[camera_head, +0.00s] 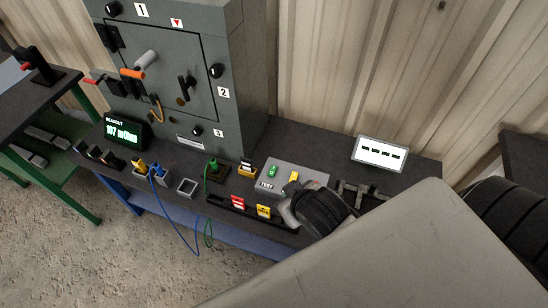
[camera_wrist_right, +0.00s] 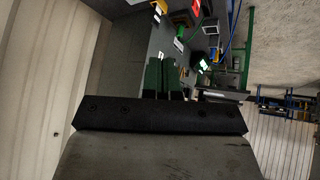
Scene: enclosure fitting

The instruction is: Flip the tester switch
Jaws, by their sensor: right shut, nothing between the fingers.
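The tester (camera_head: 311,179) is a low grey box on the dark bench top, with a small label on its front. A green switch-like part (camera_head: 272,171) and a yellow part (camera_head: 293,176) sit on its top; I cannot tell the switch's position. My right gripper (camera_head: 287,213) is at the tester's front right corner, largely hidden by my own wrist. In the right wrist view its two dark green fingers (camera_wrist_right: 162,75) are together and empty. I cannot tell whether they touch the tester. My left gripper is not in view.
A tall grey cabinet (camera_head: 240,80) with levers and knobs stands behind, left of the tester. A readout (camera_head: 127,132) stands at its foot. Red (camera_head: 238,202) and yellow (camera_head: 263,211) tags line the front edge. A white display panel (camera_head: 381,154) stands behind right. Blue and green cables hang in front.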

